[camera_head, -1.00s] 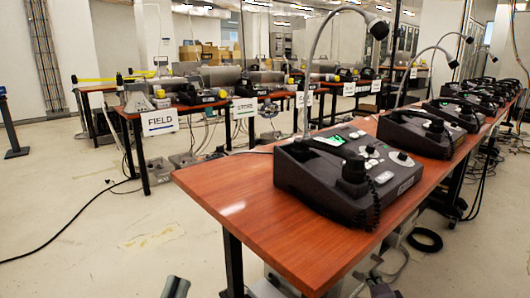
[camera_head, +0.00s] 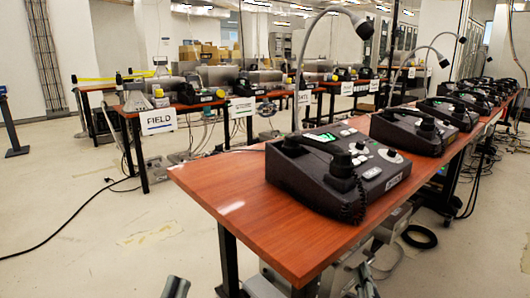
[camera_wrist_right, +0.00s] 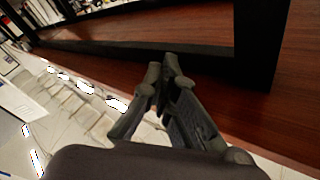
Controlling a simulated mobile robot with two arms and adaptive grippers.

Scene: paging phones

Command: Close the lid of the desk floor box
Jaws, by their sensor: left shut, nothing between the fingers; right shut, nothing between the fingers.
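I cannot make out for certain a desk floor box or its lid in either view. Pale grey box-like shapes (camera_head: 265,285) show low under the near desk (camera_head: 225,198), partly hidden by its top and legs. My left gripper (camera_head: 175,286) shows only as a tip at the bottom edge of the head view, shut and empty, over the floor left of the desk. My right gripper (camera_head: 366,278) is low beside the desk's right side, shut and empty. In the right wrist view its fingers (camera_wrist_right: 168,75) are together, near a dark frame and reddish-brown wood.
A dark paging phone (camera_head: 340,170) with a gooseneck microphone stands on the near desk, with several more behind it. Another desk row with a FIELD sign (camera_head: 158,121) stands at the back left. A black cable (camera_head: 70,220) crosses the otherwise open floor at left.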

